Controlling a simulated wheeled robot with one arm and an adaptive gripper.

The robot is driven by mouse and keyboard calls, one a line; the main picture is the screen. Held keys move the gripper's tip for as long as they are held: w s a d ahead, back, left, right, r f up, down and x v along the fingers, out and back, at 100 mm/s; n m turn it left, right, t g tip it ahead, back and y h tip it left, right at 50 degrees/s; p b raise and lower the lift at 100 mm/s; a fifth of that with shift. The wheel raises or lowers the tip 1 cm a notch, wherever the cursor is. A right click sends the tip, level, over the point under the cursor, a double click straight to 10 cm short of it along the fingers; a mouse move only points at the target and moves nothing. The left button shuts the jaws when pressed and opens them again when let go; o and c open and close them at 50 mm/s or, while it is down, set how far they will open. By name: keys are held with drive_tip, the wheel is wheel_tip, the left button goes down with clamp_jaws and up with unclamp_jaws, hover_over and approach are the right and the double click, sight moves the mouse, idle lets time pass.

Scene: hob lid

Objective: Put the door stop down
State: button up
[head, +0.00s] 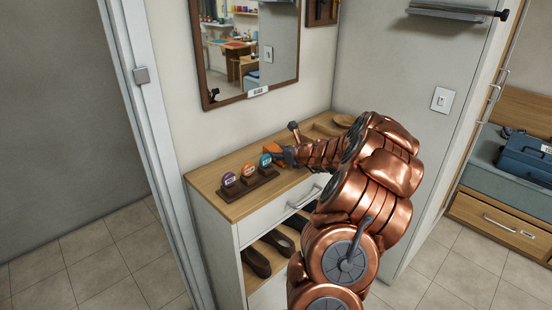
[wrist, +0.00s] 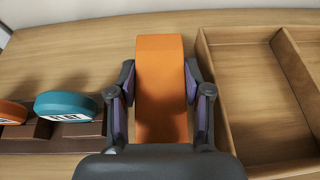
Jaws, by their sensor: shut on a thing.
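The door stop (wrist: 160,62) is an orange wedge in the wrist view. My gripper (wrist: 159,88) is shut on it, with one dark finger against each side. In the head view the orange door stop (head: 272,148) shows in small part at the end of my copper arm, over the wooden top of the shoe cabinet (head: 222,204). My gripper (head: 284,153) is partly hidden there. I cannot tell whether the door stop touches the wood.
A dark rack (head: 249,185) with purple, orange and teal round items stands left of my gripper; the teal disc (wrist: 66,106) is close. An empty wooden tray (wrist: 240,95) with compartments lies to the right. A mirror (head: 248,90) hangs behind. Shoes fill the shelves below.

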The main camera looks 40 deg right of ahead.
wheel_tip(320, 180, up, 8)
drive_tip(key=shift+r, duration=0.2)
drive_tip(key=w+a+r+n+y, duration=0.1)
drive_tip(key=w+a, duration=0.2)
drive_tip(key=a, duration=0.8)
drive_tip(key=w+a+r+n+y, duration=0.1)
drive_tip(key=w+a+y, duration=0.15)
drive_tip(key=a, duration=0.85)
drive_tip(key=w+a+n+y, duration=0.15)
drive_tip(key=w+a, duration=0.25)
drive_tip(key=a, duration=0.6)
drive_tip(key=s+a+f, duration=0.1)
drive_tip(key=s+a, duration=0.2)
drive_tip(key=a, duration=0.9)
drive_tip(key=shift+n, duration=0.35)
drive_tip(key=shift+d, duration=0.1)
